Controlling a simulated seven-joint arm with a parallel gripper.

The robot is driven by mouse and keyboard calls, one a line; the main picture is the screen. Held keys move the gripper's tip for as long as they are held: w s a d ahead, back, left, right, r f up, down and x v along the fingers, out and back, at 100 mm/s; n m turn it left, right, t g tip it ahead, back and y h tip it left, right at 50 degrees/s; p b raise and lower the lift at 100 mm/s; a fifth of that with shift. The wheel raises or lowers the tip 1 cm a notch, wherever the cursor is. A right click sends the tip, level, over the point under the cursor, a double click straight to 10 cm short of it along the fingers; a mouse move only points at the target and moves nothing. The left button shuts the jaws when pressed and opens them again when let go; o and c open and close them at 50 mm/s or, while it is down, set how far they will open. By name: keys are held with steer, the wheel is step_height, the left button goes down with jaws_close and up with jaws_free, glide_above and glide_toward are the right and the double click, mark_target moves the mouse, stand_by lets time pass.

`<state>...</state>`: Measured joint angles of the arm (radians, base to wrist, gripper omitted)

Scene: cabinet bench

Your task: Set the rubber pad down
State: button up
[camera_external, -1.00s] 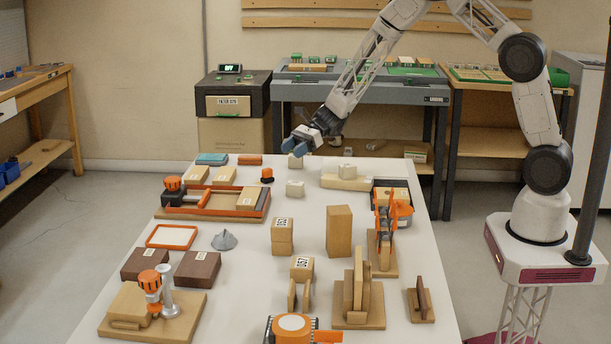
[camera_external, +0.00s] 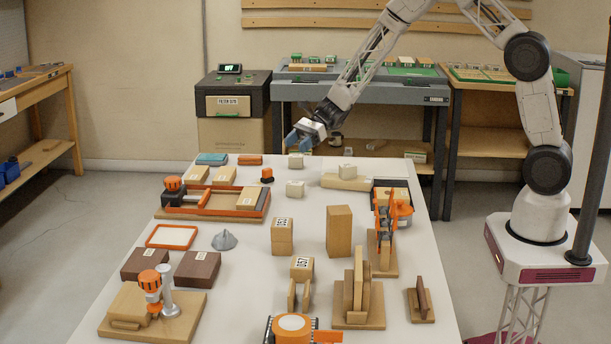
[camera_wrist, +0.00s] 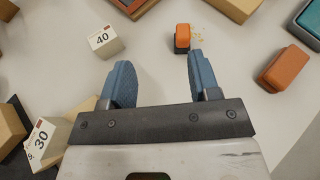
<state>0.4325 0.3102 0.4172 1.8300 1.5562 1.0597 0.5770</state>
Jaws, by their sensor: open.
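I cannot tell for sure which thing is the rubber pad. Beyond the fingers are a cream block marked 40 (camera_wrist: 105,42) and a small orange-and-black piece (camera_wrist: 182,38). An orange block (camera_wrist: 285,68) and a teal box (camera_wrist: 308,22) lie to the right.
A block marked 30 (camera_wrist: 45,140) is at the wrist view's lower left. An orange-edged wooden tray (camera_external: 215,207) stands left of the table's middle. A tall wooden block (camera_external: 339,231) and an orange clamp (camera_external: 397,211) stand nearer right.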

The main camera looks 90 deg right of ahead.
steer(key=s+a+r+n+g+h, duration=0.1)
steer(key=s+a+r+n+g, duration=0.2)
steer(key=s+a+r+n, duration=0.5)
steer(key=s+a+r+n+g+h, duration=0.1)
steer(key=s+a+r+n+g, duration=0.3)
steer(key=s+a+r, duration=0.75)
steer(key=s+r+n+h, duration=0.1)
steer(key=s+n, duration=0.3)
steer(key=s, duration=0.6)
steer(key=s+r+n+h, duration=0.2)
steer(key=s+n+h, duration=0.2)
steer(key=s, duration=0.5)
steer(key=s+r+n+t+h, duration=0.1)
steer(key=s+n+h, duration=0.2)
steer(key=s, duration=0.7)
steer(key=shift+s+d+r+n, duration=0.3)
steer(key=shift+s+n, duration=0.05)
steer(key=shift+n, duration=0.75)
